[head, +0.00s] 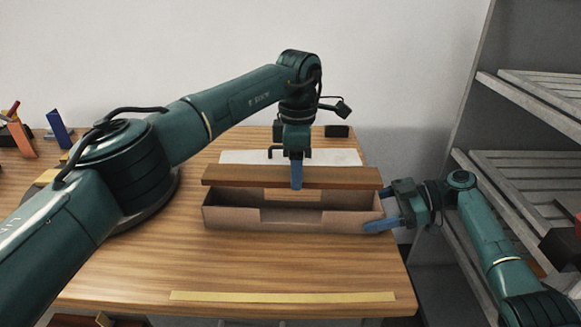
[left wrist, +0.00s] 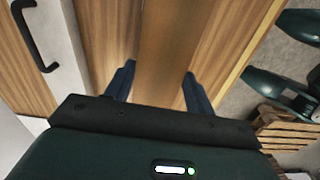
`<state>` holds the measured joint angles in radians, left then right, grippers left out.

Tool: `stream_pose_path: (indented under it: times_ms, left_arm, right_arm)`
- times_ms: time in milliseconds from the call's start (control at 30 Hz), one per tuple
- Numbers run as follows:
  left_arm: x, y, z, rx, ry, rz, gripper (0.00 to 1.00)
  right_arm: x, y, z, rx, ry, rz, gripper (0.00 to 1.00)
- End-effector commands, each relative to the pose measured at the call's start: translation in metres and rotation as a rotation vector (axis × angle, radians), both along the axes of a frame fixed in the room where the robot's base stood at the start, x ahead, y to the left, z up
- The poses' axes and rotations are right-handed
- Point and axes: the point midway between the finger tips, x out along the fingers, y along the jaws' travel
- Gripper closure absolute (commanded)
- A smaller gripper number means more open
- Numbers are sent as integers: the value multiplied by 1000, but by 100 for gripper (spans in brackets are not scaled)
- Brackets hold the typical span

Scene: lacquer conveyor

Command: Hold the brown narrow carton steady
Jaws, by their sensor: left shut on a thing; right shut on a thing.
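The brown narrow carton (head: 235,218) stands open at the top on the wooden table, with its long side across the head view. Its front wall has a lower middle section. My right gripper (head: 381,225) is shut on the carton's right end. My left gripper (head: 296,181) points down and is shut on a long brown wooden board (head: 240,177), gripped near its middle. The board lies level, parallel to the carton, over its back edge; I cannot tell whether they touch. In the left wrist view the board (left wrist: 162,45) runs between the two fingers. The carton is hidden there.
A white panel with a black handle (head: 235,157) lies behind the board. A small black block (head: 337,131) sits at the back. A yellow strip (head: 280,296) marks the table's front. Grey slatted shelves (head: 510,170) stand to the right. Orange and blue items (head: 57,128) stand far left.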

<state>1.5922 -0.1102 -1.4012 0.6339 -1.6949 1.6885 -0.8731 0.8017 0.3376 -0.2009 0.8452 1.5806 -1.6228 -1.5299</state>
Motion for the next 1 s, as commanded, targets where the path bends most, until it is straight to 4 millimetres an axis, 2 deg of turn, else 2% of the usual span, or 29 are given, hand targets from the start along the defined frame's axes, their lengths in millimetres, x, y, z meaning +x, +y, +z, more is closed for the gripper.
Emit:
stream_pose_path:
  times_ms: [333, 800, 1000]
  left_arm:
    - [0, 0, -2, 0, 1, -3, 75]
    - [0, 0, -33, 0, 0, -3, 75]
    - [0, 0, -38, 1, 0, -3, 75]
  right_arm:
    - [0, 0, 0, 0, 0, 1, 47]
    - [0, 0, 0, 0, 0, 1, 47]
    - [0, 0, 0, 0, 0, 1, 47]
